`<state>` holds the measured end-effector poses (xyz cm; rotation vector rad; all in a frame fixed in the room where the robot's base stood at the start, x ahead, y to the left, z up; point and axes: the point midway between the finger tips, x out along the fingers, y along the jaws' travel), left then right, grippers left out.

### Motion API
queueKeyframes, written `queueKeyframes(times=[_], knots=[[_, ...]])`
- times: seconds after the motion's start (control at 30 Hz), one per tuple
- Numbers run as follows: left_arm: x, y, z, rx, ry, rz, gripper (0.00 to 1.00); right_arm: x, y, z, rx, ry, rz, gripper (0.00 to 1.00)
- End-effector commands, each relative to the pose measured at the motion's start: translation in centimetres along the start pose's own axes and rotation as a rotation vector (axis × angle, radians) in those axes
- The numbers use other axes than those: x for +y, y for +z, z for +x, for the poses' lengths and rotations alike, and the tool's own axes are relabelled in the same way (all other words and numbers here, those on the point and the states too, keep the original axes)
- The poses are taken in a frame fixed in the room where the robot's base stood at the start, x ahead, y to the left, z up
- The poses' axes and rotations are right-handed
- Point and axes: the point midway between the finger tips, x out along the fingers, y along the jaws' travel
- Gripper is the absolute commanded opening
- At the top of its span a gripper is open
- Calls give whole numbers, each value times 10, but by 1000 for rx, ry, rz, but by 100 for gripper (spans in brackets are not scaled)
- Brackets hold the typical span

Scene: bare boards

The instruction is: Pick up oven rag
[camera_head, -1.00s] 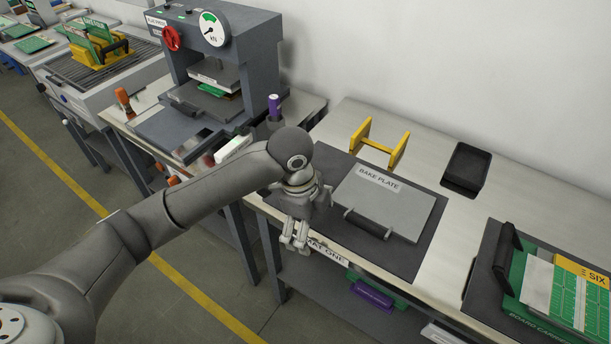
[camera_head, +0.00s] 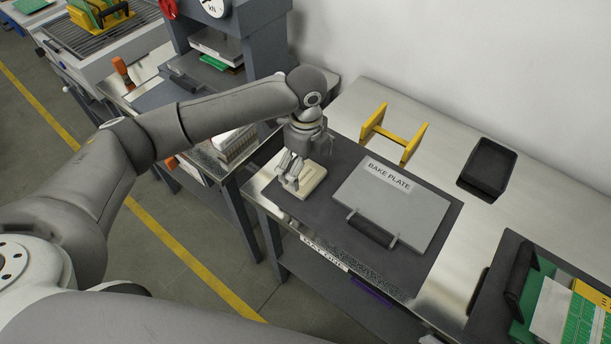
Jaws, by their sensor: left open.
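A cream, folded pad that looks like the oven rag (camera_head: 313,179) lies on the left part of a dark mat (camera_head: 330,217) on the steel bench. My left gripper (camera_head: 290,181) points down at the rag's left side, with its fingers apart. The fingers and wrist hide part of the rag. I cannot tell whether the fingertips touch it. My right gripper is out of the picture.
A grey bake plate (camera_head: 398,204) with a black handle lies right of the rag. A yellow stand (camera_head: 393,133) and a black tray (camera_head: 487,168) are behind. A grey press (camera_head: 240,50) stands at the back left.

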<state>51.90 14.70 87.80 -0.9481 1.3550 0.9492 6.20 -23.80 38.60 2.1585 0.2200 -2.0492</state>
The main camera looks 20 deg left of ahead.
Motion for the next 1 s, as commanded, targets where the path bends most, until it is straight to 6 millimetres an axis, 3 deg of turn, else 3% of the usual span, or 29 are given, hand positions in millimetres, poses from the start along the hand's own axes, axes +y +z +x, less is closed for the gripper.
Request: queueKeyframes(times=[0.1,0.2,0.53,0.8,1.0], knots=[[-1,-3,18,1,4,0,100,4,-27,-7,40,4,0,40],[-1,-3,33,0,3,-1,100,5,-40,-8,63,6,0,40],[-2,-3,41,0,-1,0,100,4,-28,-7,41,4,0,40],[-2,-3,41,0,0,0,69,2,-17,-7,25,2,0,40],[-2,-3,41,0,0,-1,65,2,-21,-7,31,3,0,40]])
